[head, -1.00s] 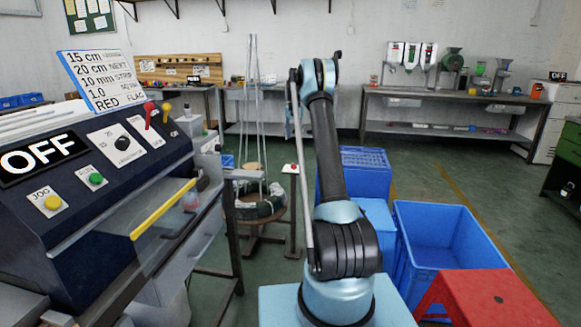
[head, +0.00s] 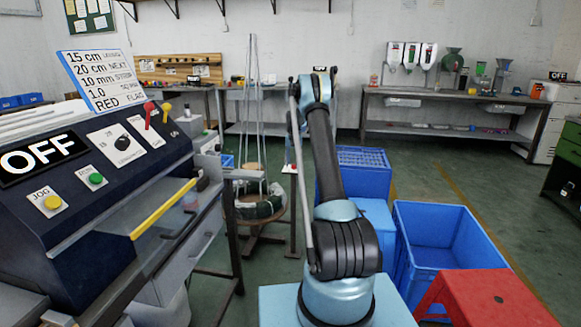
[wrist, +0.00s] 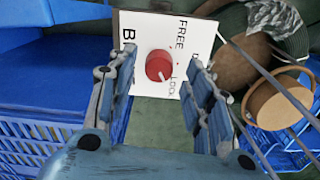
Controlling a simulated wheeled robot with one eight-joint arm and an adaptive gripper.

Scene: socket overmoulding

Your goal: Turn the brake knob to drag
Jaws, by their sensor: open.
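The brake knob (wrist: 158,66) is a round red knob on a white panel (wrist: 150,25) in the wrist view. The panel carries the words FREE and LOCK, and another label at the right is partly hidden by a finger. A pale mark on the knob points down and right, towards LOCK. My gripper (wrist: 160,57) is open, one finger on each side of the knob; I see no contact with it. In the head view the panel (head: 289,168) is small and partly hidden behind my arm, and the gripper is hidden there.
Blue crates (head: 435,215) and a red stool (head: 485,297) stand right of my arm. The machine with the OFF display (head: 40,158) stands at left.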

